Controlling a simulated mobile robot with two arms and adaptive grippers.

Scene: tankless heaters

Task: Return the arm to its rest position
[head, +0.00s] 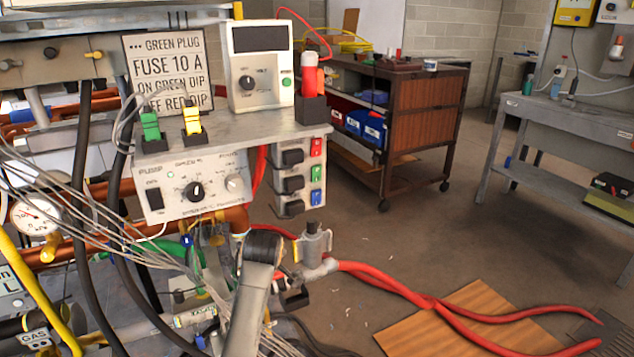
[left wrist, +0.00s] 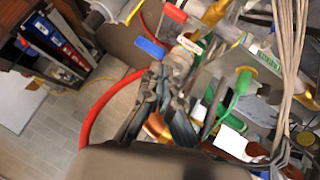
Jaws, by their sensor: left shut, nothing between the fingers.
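In the left wrist view the dark fingers of my left gripper (left wrist: 157,72) meet at their tips. The gripper is shut with nothing between the fingers. Its tips point toward pipes and fittings, and overlap a grey metal fitting (left wrist: 180,58) in the picture; I cannot tell if they touch. In the head view a grey arm link of mine (head: 248,305) rises from the bottom edge below the control panel (head: 190,190). My right gripper is in neither view.
A red hose (head: 385,278) runs right from a grey valve (head: 314,245) close to my arm. Thin grey cables (head: 75,190) hang at the left. A wheeled cabinet (head: 425,115) and a grey workbench (head: 560,120) stand behind. The floor between them is open.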

